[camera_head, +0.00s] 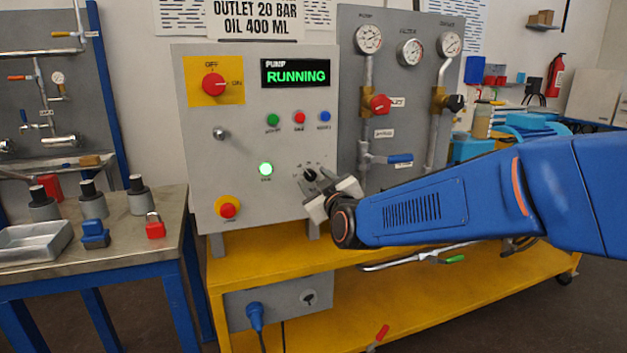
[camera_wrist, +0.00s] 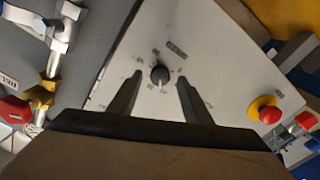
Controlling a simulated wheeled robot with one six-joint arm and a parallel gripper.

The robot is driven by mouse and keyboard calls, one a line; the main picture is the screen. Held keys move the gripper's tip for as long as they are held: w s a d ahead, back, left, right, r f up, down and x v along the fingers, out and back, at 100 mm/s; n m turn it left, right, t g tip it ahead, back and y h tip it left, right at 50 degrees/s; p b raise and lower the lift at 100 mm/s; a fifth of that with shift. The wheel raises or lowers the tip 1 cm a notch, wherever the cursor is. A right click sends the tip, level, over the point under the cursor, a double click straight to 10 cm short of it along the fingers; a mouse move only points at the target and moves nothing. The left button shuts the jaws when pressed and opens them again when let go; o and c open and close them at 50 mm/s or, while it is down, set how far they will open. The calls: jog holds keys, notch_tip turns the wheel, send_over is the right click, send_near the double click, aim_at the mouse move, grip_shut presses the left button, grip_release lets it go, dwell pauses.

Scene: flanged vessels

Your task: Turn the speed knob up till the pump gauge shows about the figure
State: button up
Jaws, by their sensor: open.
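The speed knob (camera_wrist: 160,75) is a small black knob with a pale pointer mark, on the grey control panel (camera_head: 245,155). In the wrist view it lies ahead of my gripper (camera_wrist: 156,95), between the lines of the two open fingers, and no finger appears to touch it. In the head view the knob (camera_head: 310,175) is just beyond my gripper (camera_head: 325,190). The pump gauge (camera_head: 368,38) is the left of three round gauges on the grey board. Its reading is too small to tell. The display (camera_head: 295,72) reads PUMP RUNNING in green, and a sign (camera_head: 256,15) above says outlet 20 bar.
A red rotary switch (camera_head: 213,84) points toward ON. A red emergency button (camera_head: 228,209) on yellow is lower left of the knob. A red valve handle (camera_head: 379,104) and a blue lever (camera_head: 400,158) are on the pipes to the right. The yellow bench (camera_head: 290,262) lies below.

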jog(key=shift+w+a, duration=0.15)
jog(key=shift+w, duration=0.45)
jog(key=shift+c, duration=0.4)
jog(key=c, duration=1)
jog(key=shift+m, duration=0.3)
jog(key=shift+m, duration=1.3)
jog(key=o, duration=1.1)
